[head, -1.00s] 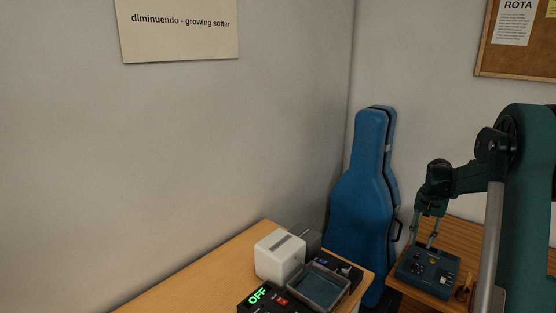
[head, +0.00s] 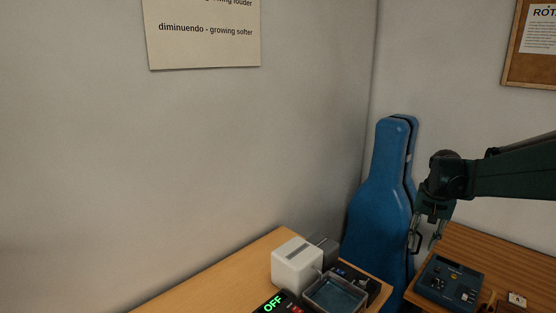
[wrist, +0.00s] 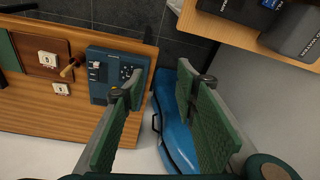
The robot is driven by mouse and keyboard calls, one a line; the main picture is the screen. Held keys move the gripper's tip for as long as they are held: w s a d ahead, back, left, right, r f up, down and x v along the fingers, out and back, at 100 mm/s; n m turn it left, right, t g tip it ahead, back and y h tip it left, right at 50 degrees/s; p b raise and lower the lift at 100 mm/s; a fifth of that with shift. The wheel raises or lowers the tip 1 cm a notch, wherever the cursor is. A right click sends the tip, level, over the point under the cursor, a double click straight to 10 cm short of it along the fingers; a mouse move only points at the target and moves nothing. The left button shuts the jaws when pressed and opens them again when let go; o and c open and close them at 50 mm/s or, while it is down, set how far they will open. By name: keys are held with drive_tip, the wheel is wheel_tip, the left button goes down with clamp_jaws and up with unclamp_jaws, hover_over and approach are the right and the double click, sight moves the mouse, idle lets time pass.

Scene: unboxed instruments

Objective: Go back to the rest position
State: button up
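My gripper (head: 427,236) hangs in front of the blue instrument case, above and to the left of the blue-grey control box in the head view. In the wrist view my gripper (wrist: 165,92) has its two green-padded fingers well apart, with nothing between them but the view of the floor and the case. It is open and empty. My arm reaches in from the right edge of the head view.
A blue instrument case (head: 378,200) stands in the corner. A control box (head: 449,283) sits on the right-hand wooden table. The left table (head: 215,285) holds a white box (head: 297,264), a grey tray (head: 335,293) and a display reading OFF (head: 273,303).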

drive_tip(key=s+a+r+n+t, duration=0.1)
drive_tip(key=s+a+r+n, duration=0.15)
drive_tip(key=s+a, duration=0.55)
drive_tip(key=s+a+r+n+t, duration=0.1)
drive_tip(key=s+a+r+t, duration=0.15)
drive_tip(key=s+a, duration=0.6)
drive_tip(key=s+a+f+n+t, duration=0.1)
drive_tip(key=s+a+f, duration=0.1)
drive_tip(key=s+a, duration=0.3)
drive_tip(key=s+a+f+n+t, duration=0.1)
drive_tip(key=s+a, duration=0.4)
drive_tip(key=s, duration=0.6)
drive_tip(key=shift+f+n+y, duration=0.3)
drive_tip(key=shift+f+n, duration=0.15)
drive_tip(key=shift+f, duration=0.3)
drive_tip(key=shift+s, duration=0.1)
idle(1.7)
